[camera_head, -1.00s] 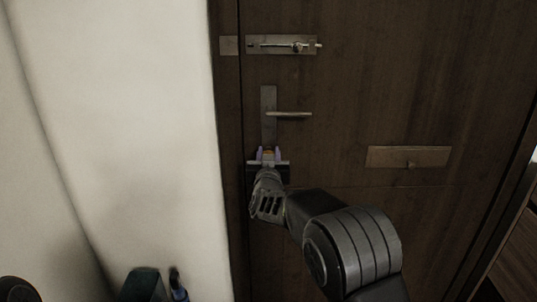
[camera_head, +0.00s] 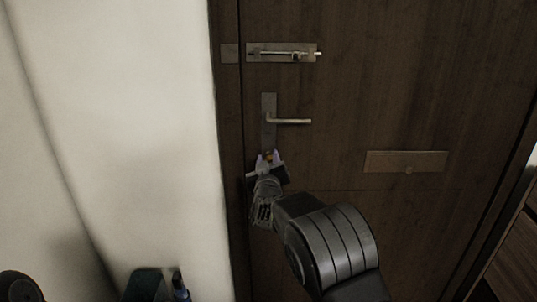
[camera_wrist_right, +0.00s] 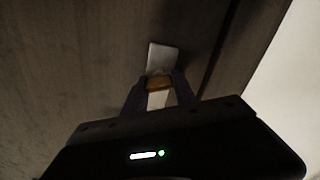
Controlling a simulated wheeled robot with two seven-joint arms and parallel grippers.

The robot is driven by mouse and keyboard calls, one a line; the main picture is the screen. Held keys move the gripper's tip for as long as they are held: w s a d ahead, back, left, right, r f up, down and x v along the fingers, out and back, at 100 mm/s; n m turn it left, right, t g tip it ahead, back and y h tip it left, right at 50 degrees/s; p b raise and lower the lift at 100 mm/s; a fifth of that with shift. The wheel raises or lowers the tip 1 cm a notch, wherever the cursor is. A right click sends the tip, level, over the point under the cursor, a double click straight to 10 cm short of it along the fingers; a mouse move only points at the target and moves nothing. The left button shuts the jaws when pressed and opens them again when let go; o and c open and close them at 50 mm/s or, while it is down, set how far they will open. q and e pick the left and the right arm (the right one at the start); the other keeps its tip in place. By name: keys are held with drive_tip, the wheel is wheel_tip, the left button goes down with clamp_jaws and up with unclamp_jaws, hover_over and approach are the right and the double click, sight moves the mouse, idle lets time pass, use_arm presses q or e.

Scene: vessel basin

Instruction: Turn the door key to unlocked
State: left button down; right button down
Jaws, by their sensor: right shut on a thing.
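The dark wooden door (camera_head: 380,90) fills the middle and right of the head view. A metal lock plate (camera_head: 269,108) with a lever handle (camera_head: 292,121) is fixed near its left edge. My right gripper (camera_head: 268,158) is at the lower end of this plate, shut on the door key, which shows as a small orange-brown piece (camera_wrist_right: 158,83) between the fingers in the right wrist view. The gripper looks tilted in the head view. The key's shaft and keyhole are mostly hidden. My left gripper is not in view.
A slide bolt (camera_head: 285,53) is mounted above the handle. A metal mail slot plate (camera_head: 406,162) sits on the door to the right. A pale wall (camera_head: 120,120) stands left of the door frame.

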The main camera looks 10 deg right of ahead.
drive_tip(key=n+p, duration=0.2)
drive_tip(key=n, duration=0.1)
drive_tip(key=shift+a+r+n, duration=0.1)
drive_tip(key=shift+a+n, duration=0.05)
drive_tip(key=shift+n, duration=0.25)
drive_tip(key=n+p, duration=0.1)
drive_tip(key=n, duration=0.1)
drive_tip(key=shift+n, duration=0.3)
drive_tip(key=n, duration=0.2)
drive_tip(key=shift+n+p, duration=0.4)
drive_tip(key=shift+f+n, duration=0.15)
drive_tip(key=shift+n, duration=0.85)
drive_tip(key=shift+f+n, duration=0.1)
drive_tip(key=shift+n, duration=0.9)
drive_tip(key=c, duration=1)
unclamp_jaws()
